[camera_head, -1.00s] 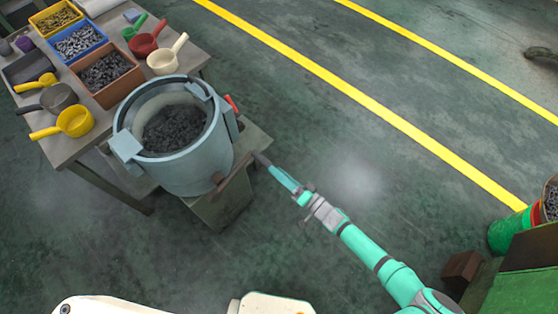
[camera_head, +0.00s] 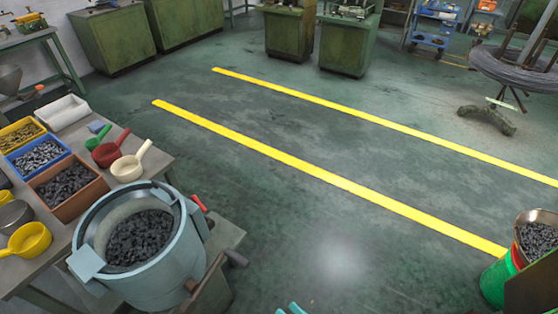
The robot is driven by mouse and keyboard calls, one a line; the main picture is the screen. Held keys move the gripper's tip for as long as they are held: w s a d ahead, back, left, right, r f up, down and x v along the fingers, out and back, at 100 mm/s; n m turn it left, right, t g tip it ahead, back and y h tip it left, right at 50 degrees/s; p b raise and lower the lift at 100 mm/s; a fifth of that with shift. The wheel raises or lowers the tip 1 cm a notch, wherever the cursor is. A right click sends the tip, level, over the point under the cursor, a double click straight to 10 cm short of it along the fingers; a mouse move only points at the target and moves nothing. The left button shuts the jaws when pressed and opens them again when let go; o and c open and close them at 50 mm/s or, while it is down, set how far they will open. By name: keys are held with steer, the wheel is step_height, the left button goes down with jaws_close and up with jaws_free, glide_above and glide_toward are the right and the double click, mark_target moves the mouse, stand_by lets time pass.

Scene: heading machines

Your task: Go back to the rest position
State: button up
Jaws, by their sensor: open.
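Only the teal tips of my gripper (camera_head: 290,309) show, at the bottom edge of the head view. They are a little apart and hold nothing that I can see. The rest of the gripper and the arm are below the picture. To the left of the tips stands a blue-grey round drum (camera_head: 160,270) filled with dark metal parts. A bar with a dark handle (camera_head: 236,258) sticks out at its right side, apart from the gripper tips.
A table (camera_head: 150,165) at the left carries bins of parts and several scoops. A green-and-red bucket (camera_head: 497,280) of parts stands at the right edge. The floor between, with yellow lines (camera_head: 330,179), is clear. Green cabinets (camera_head: 345,45) stand at the back.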

steer(key=s+r+t+h, duration=0.2)
steer(key=s+r+h, duration=0.25)
steer(key=s, duration=0.75)
steer(key=s+a+r+h, duration=0.1)
steer(key=a+r+h, duration=0.1)
steer(key=r, duration=0.3)
steer(key=s+a+r+t+h, duration=0.1)
steer(key=s+a+r+h, duration=0.1)
steer(key=r+h, duration=0.2)
steer(key=shift+s+r+m, duration=0.25)
steer(key=shift+r+m, duration=0.15)
steer(key=shift+r, duration=0.55)
steer(key=shift+s+d+h, duration=0.1)
steer(key=shift+h, duration=0.15)
steer(key=shift+c, duration=1.4)
